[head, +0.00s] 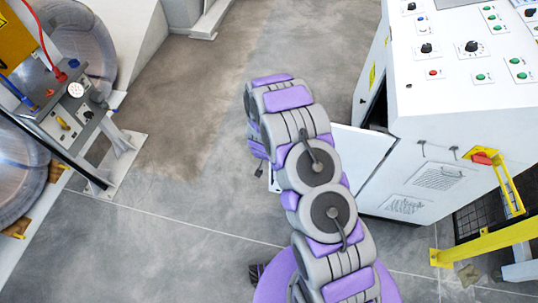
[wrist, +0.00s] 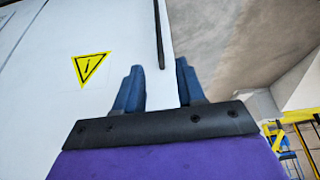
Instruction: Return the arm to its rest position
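My gripper (wrist: 158,82) shows in the wrist view as two blue fingers standing apart on a dark plate with a purple body. Nothing is clearly held between them. A white panel with a yellow warning triangle (wrist: 91,68) fills the area behind the fingers, and its edge runs close to the right finger. In the head view my grey and purple arm reaches up the middle of the picture, bent at its far end. The gripper's fingers cannot be made out there.
A white control cabinet (head: 440,130) with knobs and buttons stands right of my arm. Its door (head: 358,155) hangs open close to the arm. A yellow rail (head: 490,240) is at lower right. Equipment with a gauge (head: 85,105) stands at left. The grey floor (head: 190,130) between is clear.

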